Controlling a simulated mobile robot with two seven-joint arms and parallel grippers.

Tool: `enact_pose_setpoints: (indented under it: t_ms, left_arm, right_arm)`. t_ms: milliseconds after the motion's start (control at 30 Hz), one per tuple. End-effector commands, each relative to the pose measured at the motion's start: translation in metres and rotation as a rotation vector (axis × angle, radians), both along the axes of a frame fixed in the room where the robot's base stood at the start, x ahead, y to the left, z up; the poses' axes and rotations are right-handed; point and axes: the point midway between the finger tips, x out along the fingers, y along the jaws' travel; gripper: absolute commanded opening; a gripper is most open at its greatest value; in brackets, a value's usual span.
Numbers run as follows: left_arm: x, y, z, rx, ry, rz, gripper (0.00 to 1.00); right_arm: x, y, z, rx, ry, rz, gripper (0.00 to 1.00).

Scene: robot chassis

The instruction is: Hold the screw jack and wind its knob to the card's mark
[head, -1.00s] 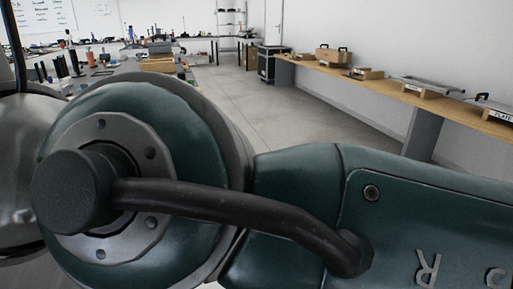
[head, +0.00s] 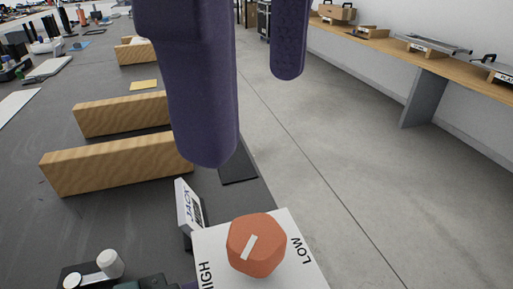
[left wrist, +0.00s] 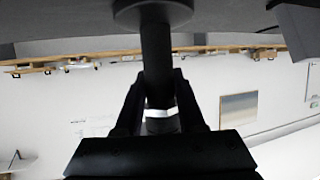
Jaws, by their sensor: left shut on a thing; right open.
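The orange faceted knob (head: 256,246) sits over a white card (head: 308,270) at the bottom of the head view. Its white bar slants from lower left to upper right. The card reads LOW at right and a partly cut-off HIGH at left; I see no other mark on it. My right gripper (head: 250,118) has its two purple fingers apart and empty, above and beyond the knob. In the left wrist view my left gripper (left wrist: 158,100) is shut on a dark post (left wrist: 156,55) under a round dark disc, seemingly the screw jack. The jack's body is hidden in the head view.
A small tilted sign (head: 189,208) reading JACK stands beside the card. Two wooden blocks (head: 115,168) lie on the dark bench (head: 45,225) at left. Open floor (head: 340,190) lies to the right, with a wall shelf (head: 390,45) beyond.

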Motion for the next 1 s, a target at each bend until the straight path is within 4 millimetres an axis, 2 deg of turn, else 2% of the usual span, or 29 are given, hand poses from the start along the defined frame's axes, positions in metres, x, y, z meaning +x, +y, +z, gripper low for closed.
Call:
enact_pose_setpoints:
  t_ms: [300,500,700,967,1000]
  left_arm:
    - [0.000,0.000,-0.001,0.001,0.002,0.000,0.00]
    - [-0.001,0.000,-0.001,0.001,0.002,0.000,0.00]
    - [-0.001,0.000,-0.001,0.001,0.002,-0.001,0.00]
    - [-0.001,0.000,-0.001,0.000,0.002,-0.001,0.00]
    - [-0.001,0.000,-0.001,0.000,0.002,-0.001,0.00]
  right_arm:
    - [-0.001,0.000,-0.064,0.001,0.006,0.001,0.81]
    - [-0.001,0.000,-0.098,0.002,0.005,0.001,0.81]
    - [-0.001,0.001,-0.112,0.003,0.003,0.002,0.81]
    - [-0.001,0.001,-0.113,0.003,0.002,0.002,0.81]
    - [-0.001,0.001,-0.113,0.003,0.002,0.002,0.77]
